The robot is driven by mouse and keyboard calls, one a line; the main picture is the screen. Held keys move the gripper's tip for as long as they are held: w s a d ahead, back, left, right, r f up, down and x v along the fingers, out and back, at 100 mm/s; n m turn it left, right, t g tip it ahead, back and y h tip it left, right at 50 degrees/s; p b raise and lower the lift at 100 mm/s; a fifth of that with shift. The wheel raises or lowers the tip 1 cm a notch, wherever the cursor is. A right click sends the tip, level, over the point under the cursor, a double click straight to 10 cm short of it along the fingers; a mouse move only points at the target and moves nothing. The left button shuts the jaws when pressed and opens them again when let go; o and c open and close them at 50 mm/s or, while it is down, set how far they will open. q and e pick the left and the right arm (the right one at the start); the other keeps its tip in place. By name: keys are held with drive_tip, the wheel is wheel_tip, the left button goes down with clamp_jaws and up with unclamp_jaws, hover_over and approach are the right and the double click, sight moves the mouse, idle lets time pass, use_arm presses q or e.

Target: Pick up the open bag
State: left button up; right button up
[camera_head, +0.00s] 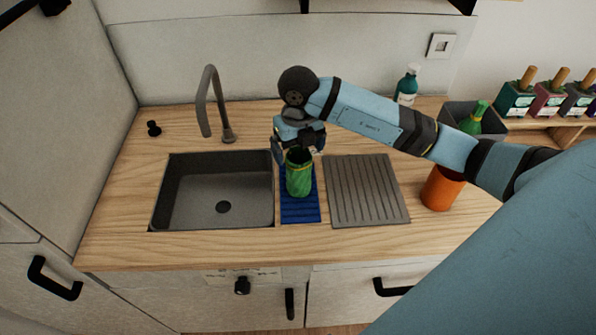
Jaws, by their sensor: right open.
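The open bag (299,181) is green with a dark open mouth. It stands upright on a blue ribbed mat (300,214) between the sink and the grey drainer. My right gripper (298,152) is open at the bag's top, reaching in from behind it. Its fingers show to the left and right of the bag's mouth. I cannot tell whether they touch the bag. My left gripper is not in view.
A sink (180,210) with a tall faucet (206,100) lies to the left. A ribbed drainer (365,190) and an orange cup (440,190) are to the right. A bottle (407,88) and a grey bin (488,122) stand behind my right arm.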

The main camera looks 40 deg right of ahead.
sight(299, 174)
drive_tip(key=shift+s+f+p, duration=0.1)
drive_tip(key=shift+f+p, duration=0.5)
drive_tip(key=shift+f, duration=2.25)
drive_tip(key=shift+c, duration=0.3)
drive_tip(key=c, duration=1)
